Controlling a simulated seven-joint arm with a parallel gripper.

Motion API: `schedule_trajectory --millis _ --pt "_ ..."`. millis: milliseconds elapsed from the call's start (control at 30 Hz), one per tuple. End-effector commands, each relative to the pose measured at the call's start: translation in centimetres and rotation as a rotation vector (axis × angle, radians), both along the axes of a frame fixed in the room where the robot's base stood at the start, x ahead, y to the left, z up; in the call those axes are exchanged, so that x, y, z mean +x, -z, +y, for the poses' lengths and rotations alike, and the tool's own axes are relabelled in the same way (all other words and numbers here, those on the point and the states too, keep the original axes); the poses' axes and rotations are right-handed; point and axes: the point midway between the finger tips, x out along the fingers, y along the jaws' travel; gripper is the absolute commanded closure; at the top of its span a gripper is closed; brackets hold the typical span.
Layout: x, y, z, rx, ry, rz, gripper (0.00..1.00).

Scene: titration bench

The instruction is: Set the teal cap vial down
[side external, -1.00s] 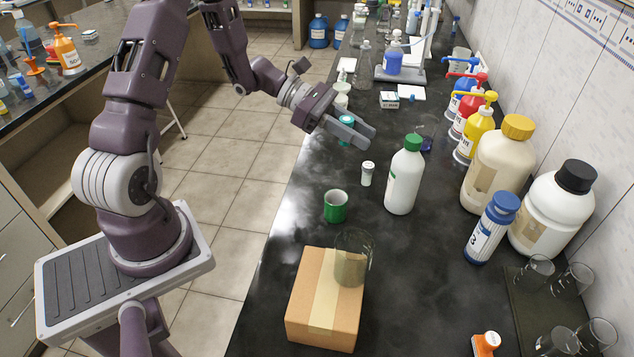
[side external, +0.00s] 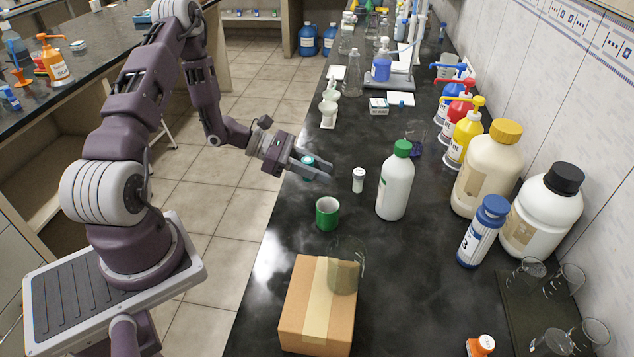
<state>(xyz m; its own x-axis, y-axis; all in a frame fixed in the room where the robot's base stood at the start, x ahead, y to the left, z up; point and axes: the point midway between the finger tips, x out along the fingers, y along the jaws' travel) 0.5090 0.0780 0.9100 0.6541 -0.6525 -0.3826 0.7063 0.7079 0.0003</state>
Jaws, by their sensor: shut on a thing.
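The teal cap vial (side external: 308,160) is between the fingers of my gripper (side external: 312,170). Its teal top shows above the fingers, and most of its body is hidden by them. My gripper is shut on it, near the left edge of the black bench (side external: 270,262). I cannot tell whether the vial's base touches the bench.
A small white-capped vial (side external: 358,179) stands right of my gripper and a green mug (side external: 327,214) stands nearer the camera. A white bottle with a green cap (side external: 395,182) is further right. A cardboard box (side external: 300,310) and a glass beaker (side external: 346,262) are in front. White holder (side external: 328,110) stands behind.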

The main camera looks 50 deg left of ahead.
Motion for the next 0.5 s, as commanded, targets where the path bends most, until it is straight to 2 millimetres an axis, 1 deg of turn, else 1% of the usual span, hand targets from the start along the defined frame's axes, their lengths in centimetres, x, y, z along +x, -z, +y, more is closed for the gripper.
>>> schedule_trajectory --millis 33,100,167,500 --pt "-0.1 1.2 -0.1 -0.003 0.001 0.002 1.00" --pt "0.0 2.5 -0.1 -0.003 0.001 0.002 1.00" --pt "0.0 3.2 -0.1 -0.001 0.001 0.001 1.00" --pt "0.0 3.6 0.0 0.000 0.001 0.000 1.00"
